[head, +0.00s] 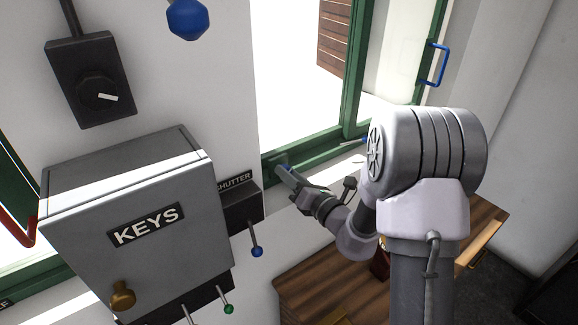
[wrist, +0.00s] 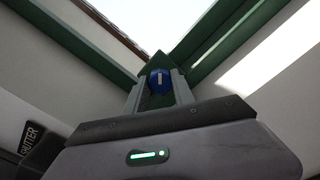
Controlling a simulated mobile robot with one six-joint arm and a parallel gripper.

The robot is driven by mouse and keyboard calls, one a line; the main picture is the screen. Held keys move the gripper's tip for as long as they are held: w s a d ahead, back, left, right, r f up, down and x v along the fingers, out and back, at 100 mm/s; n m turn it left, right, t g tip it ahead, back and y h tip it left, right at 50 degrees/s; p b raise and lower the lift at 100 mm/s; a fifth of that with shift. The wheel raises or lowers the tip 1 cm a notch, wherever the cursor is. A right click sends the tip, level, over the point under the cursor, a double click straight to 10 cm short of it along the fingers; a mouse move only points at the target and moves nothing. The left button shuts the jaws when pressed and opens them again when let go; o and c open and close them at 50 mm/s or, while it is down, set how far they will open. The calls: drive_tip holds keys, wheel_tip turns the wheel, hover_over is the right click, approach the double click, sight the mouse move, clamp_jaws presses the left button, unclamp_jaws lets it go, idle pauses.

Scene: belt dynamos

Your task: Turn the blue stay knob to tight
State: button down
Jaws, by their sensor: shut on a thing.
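The blue stay knob (wrist: 159,82) shows in the wrist view between my two fingertips, at the corner of the green window frame. A pale mark runs up and down its face. My gripper (head: 287,172) is shut on the knob, with one finger on each side. In the head view the fingers reach the lower green rail of the window and hide most of the knob. The word for tight cannot be read in either view.
A grey KEYS box (head: 140,222) with a brass knob (head: 123,294) stands left of my arm. The blue-tipped SHUTTER lever (head: 256,250) hangs close by. A blue window handle (head: 437,66) is at upper right. A wooden cabinet (head: 335,290) is below.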

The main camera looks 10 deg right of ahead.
drive_tip(key=m+p, duration=0.3)
drive_tip(key=shift+r+m, duration=0.2)
drive_tip(key=shift+m, duration=0.1)
drive_tip(key=m+p, duration=0.4)
drive_tip(key=shift+m+p, duration=0.3)
drive_tip(key=shift+p, duration=0.1)
drive_tip(key=m+p, duration=0.2)
drive_tip(key=m, duration=0.1)
drive_tip(key=shift+p, duration=0.4)
drive_tip(key=shift+f+m+p, duration=0.15)
drive_tip(key=shift+m+p, duration=0.75)
drive_tip(key=shift+m, duration=0.8)
drive_tip(key=c, duration=1.1)
unclamp_jaws()
drive_tip(key=shift+o, duration=0.2)
